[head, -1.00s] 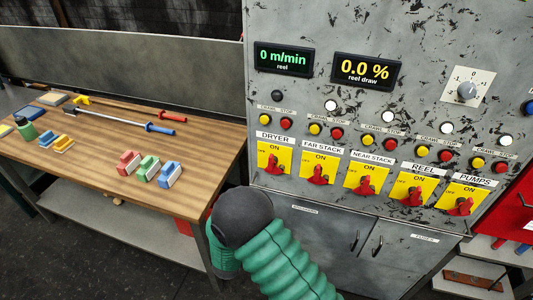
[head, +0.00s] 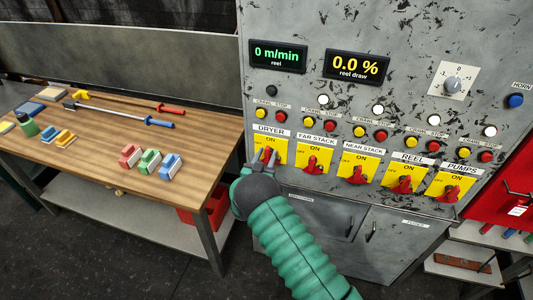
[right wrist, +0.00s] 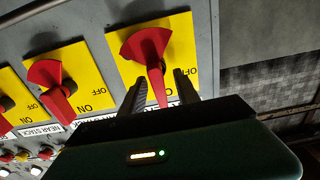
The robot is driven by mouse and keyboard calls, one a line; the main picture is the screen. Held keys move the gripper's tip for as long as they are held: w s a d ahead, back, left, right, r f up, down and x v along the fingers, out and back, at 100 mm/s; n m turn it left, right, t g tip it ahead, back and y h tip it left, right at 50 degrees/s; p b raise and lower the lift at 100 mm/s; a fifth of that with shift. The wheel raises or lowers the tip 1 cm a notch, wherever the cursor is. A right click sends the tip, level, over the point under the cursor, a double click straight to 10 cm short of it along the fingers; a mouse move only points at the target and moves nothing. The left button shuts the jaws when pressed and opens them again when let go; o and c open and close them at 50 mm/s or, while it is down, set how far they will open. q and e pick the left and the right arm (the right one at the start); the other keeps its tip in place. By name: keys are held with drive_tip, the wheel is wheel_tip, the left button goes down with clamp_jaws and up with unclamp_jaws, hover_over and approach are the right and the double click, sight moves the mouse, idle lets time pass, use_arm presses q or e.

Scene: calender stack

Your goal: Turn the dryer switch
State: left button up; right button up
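The dryer switch is a red handle on a yellow ON/OFF plate (head: 283,147) under the DRYER label, leftmost in the row. In the right wrist view its red handle (right wrist: 147,48) appears upside down. My right gripper (head: 265,156) is open at this switch and partly hides it in the head view. In the right wrist view the two dark fingers (right wrist: 159,86) stand on either side of the handle's narrow end, with visible gaps. I cannot tell whether either finger touches it. My left gripper is not in view.
The far stack switch (head: 313,165) sits close to the right, with several similar switches beyond. Yellow and red buttons are just above. A wooden table (head: 205,150) with tools and colored blocks stands left. Cabinet doors (head: 390,245) lie below the switches.

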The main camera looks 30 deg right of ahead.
drive_tip(key=shift+w+d+f, duration=0.15)
drive_tip(key=shift+d+f, duration=0.05)
drive_tip(key=shift+d, duration=0.05)
drive_tip(key=shift+d, duration=0.1)
clamp_jaws()
